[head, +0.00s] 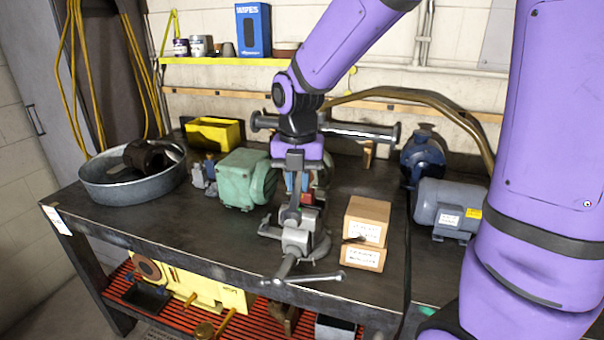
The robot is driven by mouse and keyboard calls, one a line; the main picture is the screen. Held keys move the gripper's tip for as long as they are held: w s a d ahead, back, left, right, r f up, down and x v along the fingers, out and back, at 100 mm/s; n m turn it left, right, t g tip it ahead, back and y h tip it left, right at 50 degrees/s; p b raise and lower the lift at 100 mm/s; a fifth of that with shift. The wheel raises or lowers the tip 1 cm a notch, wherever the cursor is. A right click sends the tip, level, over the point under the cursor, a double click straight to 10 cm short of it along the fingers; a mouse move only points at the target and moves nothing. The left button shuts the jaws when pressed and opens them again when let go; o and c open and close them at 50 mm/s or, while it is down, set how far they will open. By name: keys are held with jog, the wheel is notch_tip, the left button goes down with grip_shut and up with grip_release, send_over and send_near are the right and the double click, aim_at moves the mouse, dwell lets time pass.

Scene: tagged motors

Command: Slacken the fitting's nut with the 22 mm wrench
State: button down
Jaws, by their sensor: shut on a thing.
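My gripper (295,161) points down over the bench vise, in the middle of the head view. It is shut on a narrow dark grey thing (292,192) that looks like the wrench; its size mark cannot be read. The grey vise (297,240) stands at the bench's front edge, its handle bar reaching out to the front. A grey metal pipe with wide ends (360,131) runs level behind my wrist; whether it belongs to the fitting cannot be told. The fitting's nut is hidden or too small to make out.
A round metal pan (132,195) is far left. The bench's front left is clear.

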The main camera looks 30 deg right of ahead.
notch_tip(320, 180, down, 2)
jog(key=shift+f, duration=0.1)
jog(key=shift+a+f, duration=0.1)
jog(key=shift+f, duration=0.1)
jog(key=w+a+m, duration=0.2)
jog(key=w+m, duration=0.4)
jog(key=m, duration=0.1)
jog(key=w+a+m, duration=0.2)
jog(key=w+m, duration=0.4)
jog(key=m, duration=0.1)
jog(key=shift+a, duration=0.25)
jog(key=shift+w+f, duration=0.1)
jog(key=shift+f, duration=1.1)
dwell(1.0)
dwell(0.3)
jog(key=shift+s+a+n, duration=0.2)
jog(key=shift+s+n, duration=0.8)
jog(key=shift+s, duration=0.2)
